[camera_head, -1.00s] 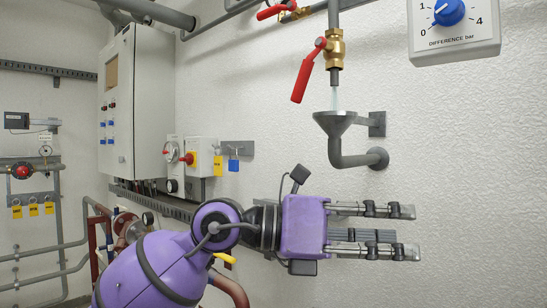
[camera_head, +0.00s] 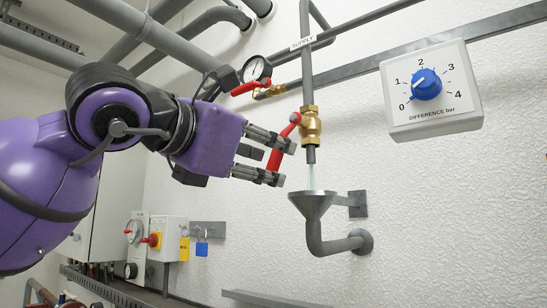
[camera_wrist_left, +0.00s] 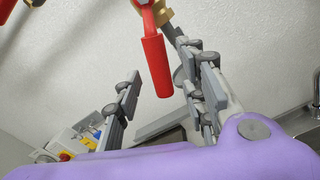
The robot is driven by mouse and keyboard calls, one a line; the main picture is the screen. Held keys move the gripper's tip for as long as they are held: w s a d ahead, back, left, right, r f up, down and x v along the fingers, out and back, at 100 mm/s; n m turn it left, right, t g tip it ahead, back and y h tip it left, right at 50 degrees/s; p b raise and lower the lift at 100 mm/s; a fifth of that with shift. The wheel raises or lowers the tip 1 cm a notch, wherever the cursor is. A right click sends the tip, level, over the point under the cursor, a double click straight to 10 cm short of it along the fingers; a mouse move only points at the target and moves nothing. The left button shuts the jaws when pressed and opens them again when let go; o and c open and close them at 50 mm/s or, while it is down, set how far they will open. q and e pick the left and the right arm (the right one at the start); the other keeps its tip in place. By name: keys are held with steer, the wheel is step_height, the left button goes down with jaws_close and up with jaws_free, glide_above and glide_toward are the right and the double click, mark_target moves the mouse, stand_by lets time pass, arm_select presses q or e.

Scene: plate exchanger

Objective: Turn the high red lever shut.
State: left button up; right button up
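A red lever (camera_head: 281,141) hangs down and slightly left from a brass valve (camera_head: 311,127) on the vertical supply pipe. Water runs from the outlet below the valve into a grey funnel (camera_head: 313,203). My left gripper (camera_head: 286,163) is open at the lever, with one finger above the other in the head view. In the left wrist view the lever's grip (camera_wrist_left: 157,66) shows between the spread fingers, with no clear contact. A second red lever (camera_head: 251,88) sits higher, left of the pipe, on a small brass fitting. My right gripper is not in view.
A pressure gauge (camera_head: 257,70) is close above my left gripper. A dial box (camera_head: 432,92) with a blue knob is on the wall at right. A switch box (camera_head: 167,238) and blue padlock (camera_head: 202,248) are lower left. The wall right of the funnel is clear.

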mark_target(272, 160)
arm_select(q)
steer(key=shift+x, duration=1.6)
steer(key=shift+c, duration=0.5)
jaws_close()
